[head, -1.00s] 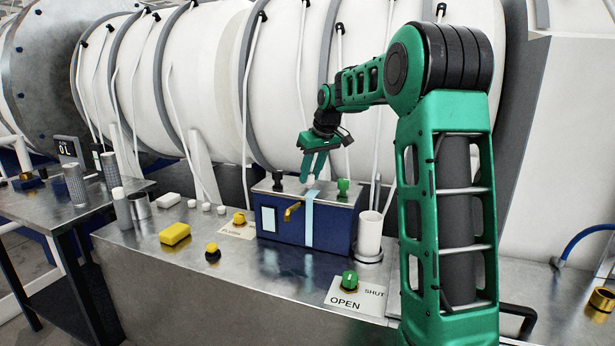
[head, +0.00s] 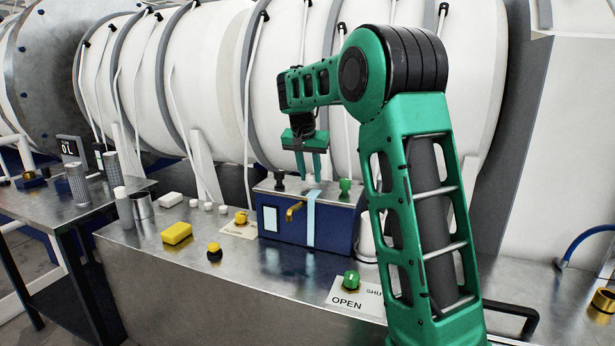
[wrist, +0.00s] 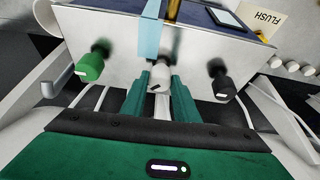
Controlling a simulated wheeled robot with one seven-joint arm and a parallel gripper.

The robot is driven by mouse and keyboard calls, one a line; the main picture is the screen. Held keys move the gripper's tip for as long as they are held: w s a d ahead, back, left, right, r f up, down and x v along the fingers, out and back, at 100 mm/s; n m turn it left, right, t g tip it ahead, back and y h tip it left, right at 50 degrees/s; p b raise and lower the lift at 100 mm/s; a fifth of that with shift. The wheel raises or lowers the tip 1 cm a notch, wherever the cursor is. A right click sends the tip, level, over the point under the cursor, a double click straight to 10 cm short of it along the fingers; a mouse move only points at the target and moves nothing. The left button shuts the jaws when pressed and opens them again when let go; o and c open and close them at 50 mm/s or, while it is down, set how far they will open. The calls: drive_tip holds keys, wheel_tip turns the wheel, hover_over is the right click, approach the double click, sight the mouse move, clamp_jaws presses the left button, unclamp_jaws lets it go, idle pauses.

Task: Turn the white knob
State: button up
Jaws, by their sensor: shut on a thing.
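The white knob (wrist: 160,78) is on the top face of the blue box (head: 283,217), between a green and a black knob. My gripper (wrist: 161,84) is shut on the white knob, with one green finger on each side of it in the wrist view.
A green knob (wrist: 92,64) and a black knob (wrist: 221,82) stand close on either side of my fingers. The box front has a brass tap (head: 294,210) and a pale blue strip (head: 312,222).

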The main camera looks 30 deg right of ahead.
drive_tip(key=m, duration=0.2)
drive_tip(key=m+g, duration=0.1)
drive_tip(key=m, duration=0.1)
drive_tip(key=m+g+h, duration=0.1)
drive_tip(key=m, duration=0.1)
drive_tip(key=shift+w+a, duration=0.25)
drive_tip(key=shift+w, duration=0.05)
drive_tip(key=shift+d+m+g, duration=0.1)
drive_tip(key=shift+m+g, duration=0.5)
drive_tip(key=shift+m, duration=1)
drive_tip(key=shift+r, duration=0.1)
drive_tip(key=o, duration=1.1)
drive_tip(key=shift+c, duration=0.2)
drive_tip(key=v, duration=1)
drive_tip(key=shift+w+r, duration=0.25)
